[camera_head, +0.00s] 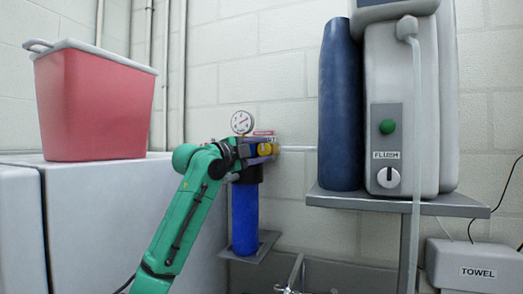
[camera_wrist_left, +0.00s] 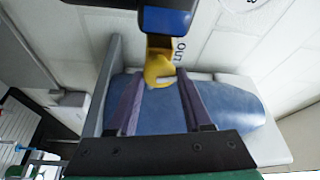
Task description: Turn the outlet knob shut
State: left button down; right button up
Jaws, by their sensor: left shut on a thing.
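The yellow outlet knob (camera_head: 265,149) sits on the right side of the filter head, above a blue filter housing (camera_head: 245,218) on the wall. My left gripper (camera_head: 257,151) reaches it from the left and is shut on it. In the left wrist view the knob (camera_wrist_left: 158,70) sits between the tips of the two purple fingers (camera_wrist_left: 161,84), beside lettering that reads OUT (camera_wrist_left: 180,50). The contact on the knob's sides is partly hidden. My right gripper is not in view.
A pressure gauge (camera_head: 242,122) stands on top of the filter. To the right, a grey shelf (camera_head: 400,203) holds a blue cylinder (camera_head: 340,110) and a machine marked FLUSH (camera_head: 415,90). A red bin (camera_head: 95,105) stands on the white cabinet at left. A towel box (camera_head: 478,271) is low at right.

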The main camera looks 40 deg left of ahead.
pick_arm(q)
jog(key=shift+r+m+g, duration=0.1)
jog(key=shift+m+g, duration=0.3)
jog(key=shift+m, duration=0.8)
jog(key=c, duration=0.7)
grip_release()
jog(key=o, duration=0.4)
jog(key=shift+c, duration=0.2)
jog(key=shift+w+a, duration=0.1)
